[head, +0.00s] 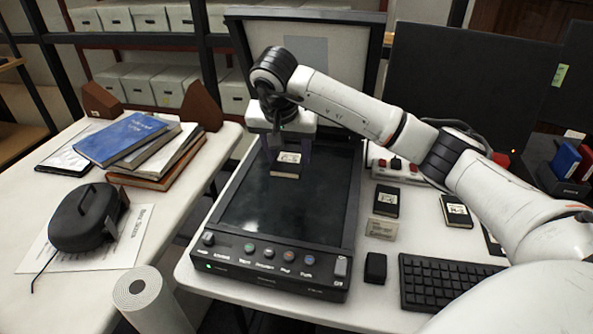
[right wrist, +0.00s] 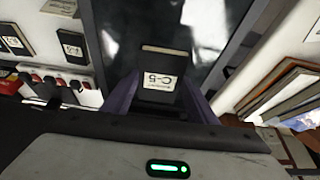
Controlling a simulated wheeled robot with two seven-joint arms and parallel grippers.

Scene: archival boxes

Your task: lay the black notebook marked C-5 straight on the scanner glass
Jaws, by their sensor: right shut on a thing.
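The black notebook marked C-5 (right wrist: 158,66) is between the fingers of my right gripper (right wrist: 160,100), which is shut on it. Its white label reads upside down in the right wrist view. In the head view the notebook (head: 286,171) shows over the far part of the dark scanner glass (head: 275,210), with my right gripper (head: 286,152) pointing down at it. I cannot tell whether it touches the glass. The scanner lid (head: 335,55) stands open behind. My left gripper is out of view.
Right of the scanner lie other labelled black notebooks (head: 386,200), a small card (head: 382,228), a black block (head: 376,268) and a keyboard (head: 450,283). A side table on the left holds stacked books (head: 160,150) and a black case (head: 88,217). The near glass is clear.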

